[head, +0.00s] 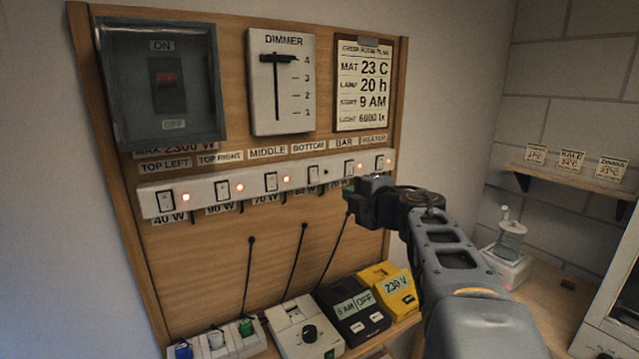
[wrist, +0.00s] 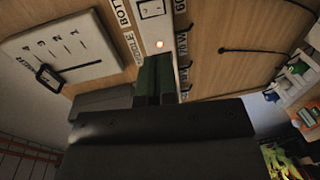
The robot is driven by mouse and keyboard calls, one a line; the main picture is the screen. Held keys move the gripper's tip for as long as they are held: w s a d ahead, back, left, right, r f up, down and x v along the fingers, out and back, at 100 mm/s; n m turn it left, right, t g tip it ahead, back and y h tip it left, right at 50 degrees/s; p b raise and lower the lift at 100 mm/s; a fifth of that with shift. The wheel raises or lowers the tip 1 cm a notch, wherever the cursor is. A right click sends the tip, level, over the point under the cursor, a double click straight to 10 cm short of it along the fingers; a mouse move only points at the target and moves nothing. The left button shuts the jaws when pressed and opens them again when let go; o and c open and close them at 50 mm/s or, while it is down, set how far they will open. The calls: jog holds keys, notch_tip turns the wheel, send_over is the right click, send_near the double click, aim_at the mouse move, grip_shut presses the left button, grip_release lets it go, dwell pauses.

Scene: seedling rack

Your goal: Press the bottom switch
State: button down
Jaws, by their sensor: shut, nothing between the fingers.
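The white switch strip (head: 205,198) runs across the wooden board, with labels above it. The bottom switch (head: 313,175), under the label BOTTOM (head: 309,146), is a black-framed rocker. The small lamp (head: 325,171) beside it looks dark. My gripper (head: 353,200) is shut and empty, just below the strip's right part and right of the bottom switch in the head view. In the wrist view its green fingertips (wrist: 155,72) point at the strip near a lit lamp (wrist: 159,44). Whether they touch the strip cannot be told.
Other switches (head: 270,181) sit along the strip, several with red lamps lit. A dimmer panel (head: 281,80) and grey breaker box (head: 160,85) are above. Boxes, including a yellow one (head: 388,290), stand below on a ledge. The board between strip and ledge is mostly clear, with thin black cables.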

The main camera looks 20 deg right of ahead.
aim_at(315, 181)
jog(key=w, duration=0.4)
jog(key=w+a+f+p, duration=0.1)
jog(key=w, duration=0.8)
jog(key=shift+w+a+f+p, duration=0.3)
jog(key=shift+w+f, duration=0.05)
